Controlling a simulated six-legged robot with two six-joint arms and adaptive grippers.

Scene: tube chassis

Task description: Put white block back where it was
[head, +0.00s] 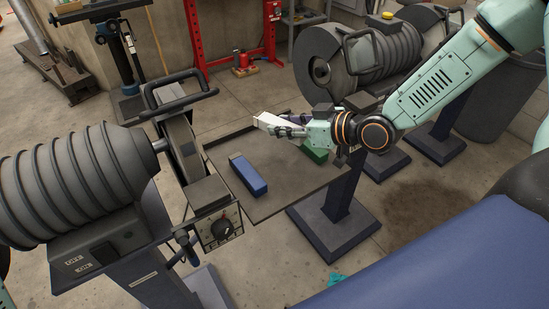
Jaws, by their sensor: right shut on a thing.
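The white block (270,121) is in the fingers of my right gripper (285,128), which comes in from the right and is shut on it. The block sticks out to the left of the fingers, over the far part of the grey tray table (285,203). Whether it touches the tray cannot be told. The fingers hide part of the block. My left gripper is not in view.
A blue block (248,174) lies on the tray's left side. A green block (315,155) is partly hidden under my right gripper. A grinder with a ribbed motor (75,185) stands at the left, and another ribbed machine (375,62) behind. The tray's front middle is clear.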

